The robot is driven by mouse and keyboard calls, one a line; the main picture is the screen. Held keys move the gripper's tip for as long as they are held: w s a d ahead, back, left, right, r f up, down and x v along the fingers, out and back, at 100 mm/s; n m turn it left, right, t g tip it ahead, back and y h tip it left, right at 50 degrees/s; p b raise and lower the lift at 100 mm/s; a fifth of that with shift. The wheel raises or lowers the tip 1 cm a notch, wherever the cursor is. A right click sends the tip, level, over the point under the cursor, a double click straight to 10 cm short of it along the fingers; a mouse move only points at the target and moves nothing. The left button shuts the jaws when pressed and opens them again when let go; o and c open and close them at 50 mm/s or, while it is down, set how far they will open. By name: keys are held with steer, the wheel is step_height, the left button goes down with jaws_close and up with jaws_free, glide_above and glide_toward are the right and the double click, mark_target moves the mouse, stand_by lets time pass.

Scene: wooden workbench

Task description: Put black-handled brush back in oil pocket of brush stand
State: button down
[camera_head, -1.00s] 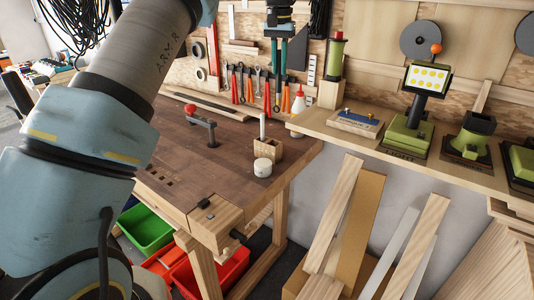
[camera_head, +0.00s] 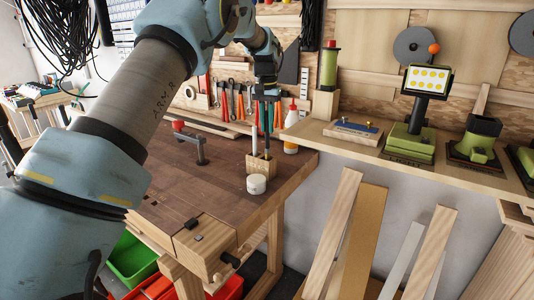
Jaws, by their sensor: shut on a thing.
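The wooden brush stand (camera_head: 259,168) is a small light block near the right edge of the workbench top. A pale-handled brush (camera_head: 254,137) stands upright in its left part. My gripper (camera_head: 267,122) is above the right part of the stand, pointing down and shut on the black-handled brush (camera_head: 267,143). The brush is a thin dark upright shape below the fingers. Its lower end meets the top of the stand in the picture; I cannot tell how deep it sits or in which pocket. The pocket lettering is too small to read.
A round white pot (camera_head: 256,185) stands just in front of the stand. A white bottle with a red cap (camera_head: 291,130) is behind it to the right. A red-handled clamp (camera_head: 190,140) is on the bench to the left. The wooden shelf (camera_head: 340,143) adjoins on the right.

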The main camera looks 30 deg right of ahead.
mark_target(267, 148)
steer(key=shift+f+p, duration=0.8)
steer(key=shift+f, duration=2.3)
steer(key=c, duration=0.8)
jaws_free()
steer(key=shift+c, duration=0.2)
